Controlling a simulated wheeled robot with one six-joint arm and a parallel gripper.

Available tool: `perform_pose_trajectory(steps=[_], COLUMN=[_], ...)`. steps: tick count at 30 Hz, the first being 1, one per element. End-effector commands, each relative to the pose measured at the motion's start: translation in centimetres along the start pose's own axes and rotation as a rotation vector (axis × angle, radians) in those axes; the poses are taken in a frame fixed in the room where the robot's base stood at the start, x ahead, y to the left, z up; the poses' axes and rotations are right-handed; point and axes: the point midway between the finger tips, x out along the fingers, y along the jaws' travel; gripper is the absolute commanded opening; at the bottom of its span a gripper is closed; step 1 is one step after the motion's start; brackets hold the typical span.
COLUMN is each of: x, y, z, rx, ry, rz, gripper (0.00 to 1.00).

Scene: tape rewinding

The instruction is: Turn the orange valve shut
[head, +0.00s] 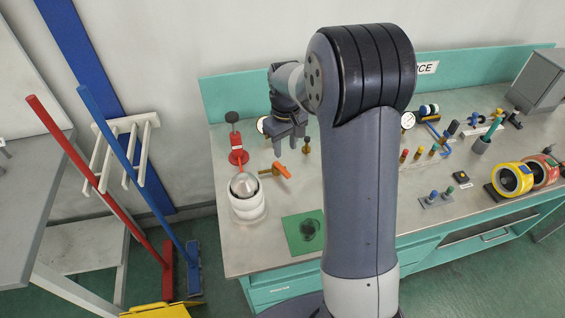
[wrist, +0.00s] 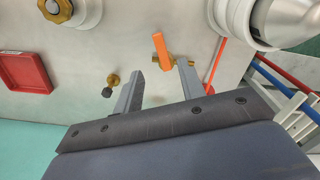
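The orange valve handle (head: 283,171) sits on a small brass body (head: 267,172) on the bench, right of a white cylinder. In the wrist view the orange handle (wrist: 161,50) lies just beyond the fingertips, and the brass body (wrist: 182,58) is partly covered by the right finger. My gripper (head: 288,148) is above and slightly behind the valve in the head view, fingers pointing down. In the wrist view my gripper (wrist: 160,72) is open, with a clear gap and nothing between the fingers. I see no contact with the handle; the exact height gap cannot be told.
The white cylinder (head: 248,206) with a metal dome and a red stand (head: 238,152) are left of the valve. A brass knob (head: 307,146) stands close on the right. A green mat (head: 303,234) lies in front. My arm hides the bench middle.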

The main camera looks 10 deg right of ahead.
Motion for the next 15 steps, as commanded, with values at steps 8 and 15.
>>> perform_pose_trajectory(steps=[8,15], x=[5.3,8.6], y=[-0.1,-0.1], z=[0.1,0.1], rx=[0.001,0.001], ry=[-0.005,-0.002], rz=[-0.002,-0.001], gripper=[0.38,0.38])
